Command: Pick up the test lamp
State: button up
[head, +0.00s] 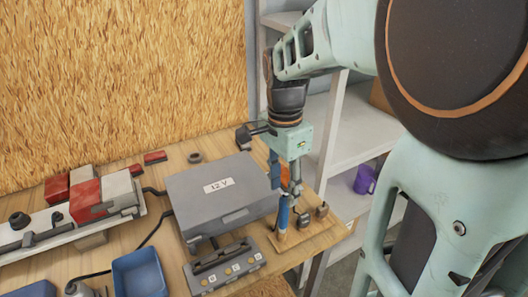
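My gripper (285,183) points down over the right part of the bench, at the right edge of the grey box. Its fingers look a little apart, with something orange showing between or behind them. A slim upright tool with a blue handle (283,214) stands right below the fingertips on a small wooden stand (300,236). It may be the test lamp, but I cannot be sure. Its upper part is hidden by the fingers, and I cannot tell whether they touch it.
A grey box labelled 12V (221,190) stands left of the gripper. A grey panel with switches (224,266) lies in front of it. A blue bin (139,272) and red-and-white lamp units (104,196) are further left. White shelves with a purple mug (364,179) stand behind at right.

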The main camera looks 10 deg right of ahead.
aim_at(283, 215)
jog(key=shift+w+m, duration=0.3)
jog(key=shift+w, duration=0.15)
notch_tip(283, 215, down, 5)
jog(key=shift+f, duration=0.15)
jog(key=shift+s+d+f+p, duration=0.15)
jog(key=shift+f+p, duration=0.05)
jog(key=shift+f, duration=1.15)
jog(key=shift+s+d+f+p, duration=0.1)
jog(key=shift+s+f+p, duration=0.05)
jog(key=shift+f, duration=1.2)
jog(key=shift+c, duration=0.6)
jog(key=c, duration=0.7)
